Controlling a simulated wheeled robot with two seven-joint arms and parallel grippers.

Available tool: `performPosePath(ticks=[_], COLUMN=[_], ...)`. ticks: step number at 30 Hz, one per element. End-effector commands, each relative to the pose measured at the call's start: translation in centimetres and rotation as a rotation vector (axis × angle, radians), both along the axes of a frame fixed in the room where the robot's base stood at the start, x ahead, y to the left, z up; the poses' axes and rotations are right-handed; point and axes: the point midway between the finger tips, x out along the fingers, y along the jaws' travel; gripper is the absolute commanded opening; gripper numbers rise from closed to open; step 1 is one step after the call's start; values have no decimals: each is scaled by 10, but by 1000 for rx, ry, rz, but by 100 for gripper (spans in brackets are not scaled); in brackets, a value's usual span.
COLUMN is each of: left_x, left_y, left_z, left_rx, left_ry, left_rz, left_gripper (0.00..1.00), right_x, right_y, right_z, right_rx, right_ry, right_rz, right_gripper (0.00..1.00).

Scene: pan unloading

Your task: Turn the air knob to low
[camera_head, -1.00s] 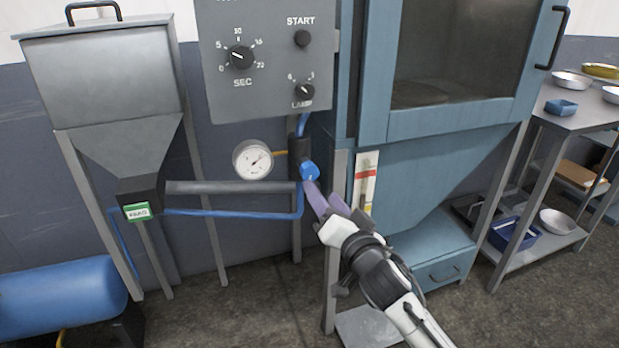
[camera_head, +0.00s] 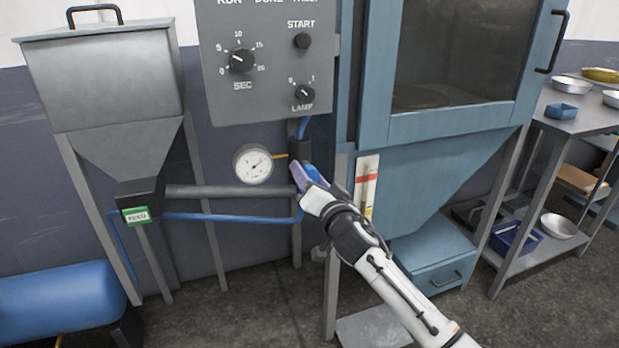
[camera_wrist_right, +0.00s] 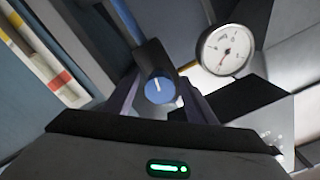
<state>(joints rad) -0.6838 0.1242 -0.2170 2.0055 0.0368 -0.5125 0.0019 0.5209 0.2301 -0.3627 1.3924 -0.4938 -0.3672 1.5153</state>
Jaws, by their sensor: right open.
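The blue air knob (camera_wrist_right: 160,90) is round with a white pointer line, and sits on a dark valve body below the blue hose. In the right wrist view it lies between the two fingers of my right gripper (camera_wrist_right: 158,100), with a finger on each side; I cannot tell whether they touch it. In the head view my right gripper (camera_head: 308,178) is at the valve and mostly hides the knob. My right gripper is open. The round white pressure gauge (camera_head: 252,163) is left of the valve and also shows in the wrist view (camera_wrist_right: 225,50). My left gripper is out of view.
A grey control panel (camera_head: 265,100) with SEC and LAMP dials is above. The blue cabinet (camera_head: 450,125) stands to the right, with a red-yellow-white strip (camera_head: 366,185) beside my gripper. A grey hopper (camera_head: 100,85) and blue tank (camera_head: 60,295) are at left.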

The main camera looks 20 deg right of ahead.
Motion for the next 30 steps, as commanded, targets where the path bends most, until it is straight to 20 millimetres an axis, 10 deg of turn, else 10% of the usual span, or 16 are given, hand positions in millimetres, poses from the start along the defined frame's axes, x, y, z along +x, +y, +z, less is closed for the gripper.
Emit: performPosePath(ticks=[9,30], left_x=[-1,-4], left_y=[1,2], left_z=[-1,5], left_rx=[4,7], left_ry=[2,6], left_rz=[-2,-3], left_gripper=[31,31], right_x=[0,0], right_y=[0,-1], right_z=[0,1], right_rx=[0,-306], right_ry=[0,-11], right_rz=[0,-1], right_gripper=[10,10])
